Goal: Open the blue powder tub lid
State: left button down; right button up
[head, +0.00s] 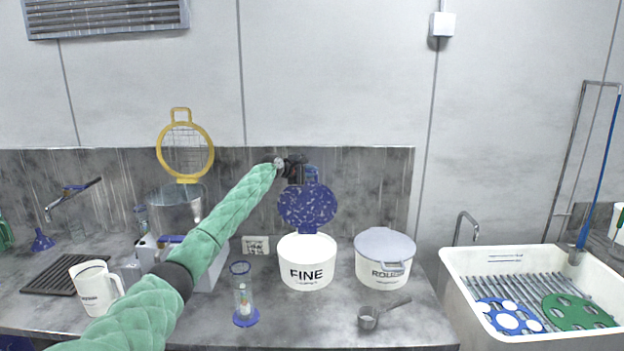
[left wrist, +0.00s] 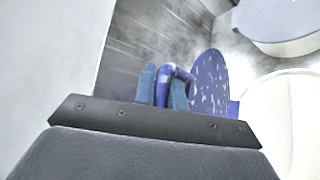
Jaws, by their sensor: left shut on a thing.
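The white powder tub (head: 307,272) marked FINE stands on the counter. Its speckled blue lid (head: 307,207) is raised and stands upright at the tub's back edge. My left gripper (head: 312,175) is at the top of the lid, its arm reaching in from the left. In the left wrist view, the gripper's fingers (left wrist: 165,88) are shut around the blue loop handle (left wrist: 178,72) of the lid (left wrist: 209,82). The tub's pale rim (left wrist: 285,110) shows at the right there. My right gripper is in neither view.
A second white tub with a grey-blue lid (head: 385,243) stands closed to the right. A metal scoop (head: 369,317) lies in front of it. A clear cylinder on a blue base (head: 243,300) and a white jug (head: 95,288) stand left. A sink (head: 470,262) is at the right.

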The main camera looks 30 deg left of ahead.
pick_arm(q)
jog(key=shift+w+a+f, duration=0.1)
jog(key=shift+w+a, duration=0.3)
jog(key=shift+w, duration=0.3)
jog(key=c, duration=1.5)
grip_release()
jog(key=shift+a+f, duration=0.15)
jog(key=shift+o, duration=0.2)
